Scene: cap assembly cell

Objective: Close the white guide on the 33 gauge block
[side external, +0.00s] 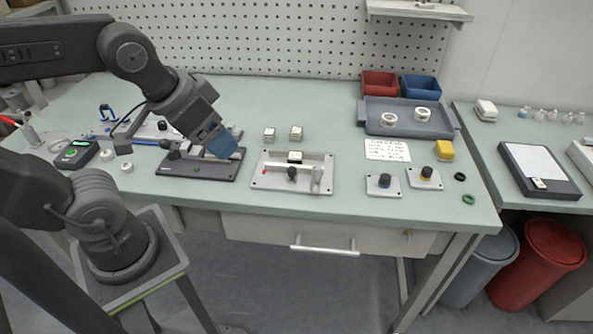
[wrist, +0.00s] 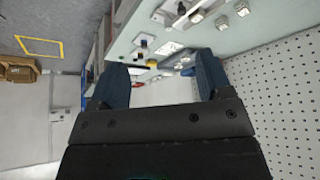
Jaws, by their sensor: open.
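My gripper (side external: 222,146) has blue fingers and hangs over the right part of a dark base plate (side external: 222,174), pointing down and to the right. In the wrist view its two fingers (wrist: 162,78) are wide apart with nothing between them. To its right lies a pale metal plate (side external: 262,181) bearing a light bar with a black knob (side external: 291,173). A small white-topped block (side external: 295,155) sits at the back of this bar. Two similar blocks (side external: 269,133) (side external: 296,132) stand behind the plate. Their markings are too small to read, and I cannot tell which part is the white guide.
Two small plates with knobs (side external: 383,185) (side external: 425,178) lie right of the fixture. A grey tray (side external: 390,129) with white rings, a yellow block (side external: 444,150) and a written sheet (side external: 387,150) are behind them. The table is clear between the blocks and the pegboard.

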